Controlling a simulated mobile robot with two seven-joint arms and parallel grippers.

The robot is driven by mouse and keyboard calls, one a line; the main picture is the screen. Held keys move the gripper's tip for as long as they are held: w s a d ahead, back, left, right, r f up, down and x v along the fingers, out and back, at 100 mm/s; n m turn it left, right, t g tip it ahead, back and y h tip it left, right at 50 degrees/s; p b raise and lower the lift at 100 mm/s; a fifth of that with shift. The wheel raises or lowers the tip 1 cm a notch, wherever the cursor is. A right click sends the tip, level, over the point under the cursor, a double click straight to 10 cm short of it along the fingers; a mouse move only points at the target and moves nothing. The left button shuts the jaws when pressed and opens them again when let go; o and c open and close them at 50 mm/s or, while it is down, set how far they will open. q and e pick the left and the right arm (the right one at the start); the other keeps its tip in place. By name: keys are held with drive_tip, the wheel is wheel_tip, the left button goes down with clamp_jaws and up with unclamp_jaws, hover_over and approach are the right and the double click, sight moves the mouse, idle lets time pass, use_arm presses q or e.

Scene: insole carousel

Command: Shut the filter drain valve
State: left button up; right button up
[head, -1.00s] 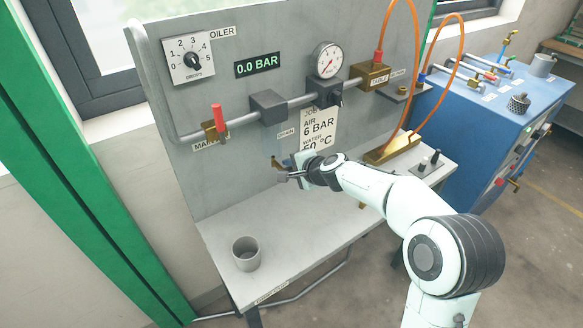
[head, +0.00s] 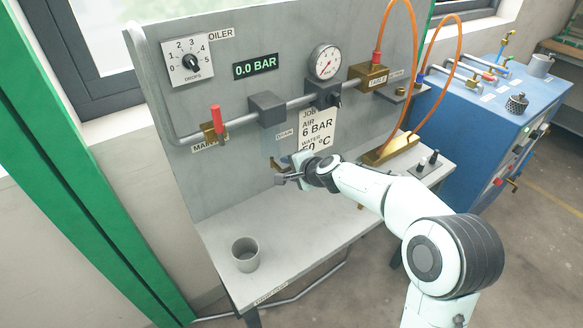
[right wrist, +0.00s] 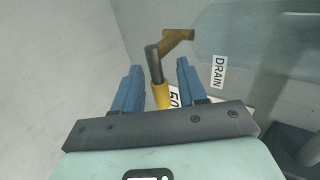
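The filter drain valve shows in the right wrist view as a brass fitting (right wrist: 178,38) with a dark stem (right wrist: 153,64) and a yellow end (right wrist: 162,95). A DRAIN label (right wrist: 217,72) is beside it on the panel. My right gripper (right wrist: 155,78) is open. Its two blue fingers stand on either side of the dark stem and yellow end, with visible gaps on both sides. In the head view my right gripper (head: 283,177) is low at the panel under the regulator, largely covering the valve. My left gripper is not in view.
The grey panel (head: 215,185) stands close behind the right gripper. A grey cup (head: 245,255) stands on the bench at the front left. A red-handled main valve (head: 217,120) and a pipe are above. The bench around the cup is clear.

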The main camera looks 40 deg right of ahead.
drive_tip(key=v, duration=1.3)
drive_tip(key=shift+s, duration=0.2)
drive_tip(key=shift+r, duration=0.1)
